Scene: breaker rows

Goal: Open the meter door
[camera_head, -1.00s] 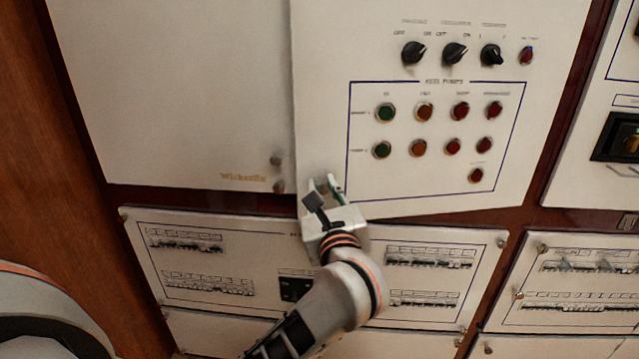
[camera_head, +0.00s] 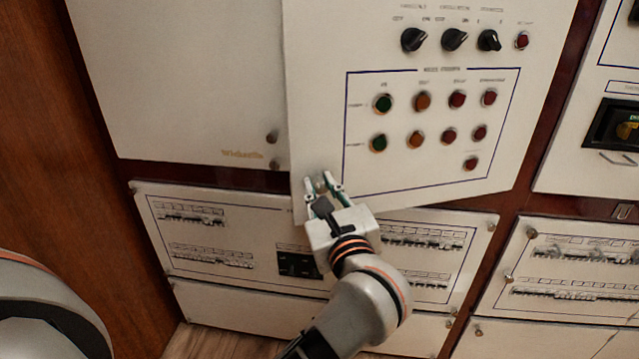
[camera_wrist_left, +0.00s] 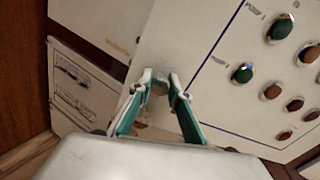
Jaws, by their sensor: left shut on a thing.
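The meter door appears to be the large cream panel with dark knobs and coloured buttons (camera_head: 420,185) in the head view. Its lower left corner stands out from the cabinet, so it looks slightly ajar. My left gripper (camera_head: 324,184) is at that corner, shut on a small round door knob (camera_head: 319,186). The wrist view also shows the gripper (camera_wrist_left: 160,82), with its green-padded fingers on either side of the knob (camera_wrist_left: 158,88). The fingers partly hide the knob. My right gripper is not in view.
A plain cream door (camera_head: 180,80) with two small knobs is to the left. Breaker panels (camera_head: 215,270) lie below, close to my left arm. Another panel with a dark display (camera_head: 618,130) is on the right. A brown wooden wall (camera_head: 50,180) bounds the left side.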

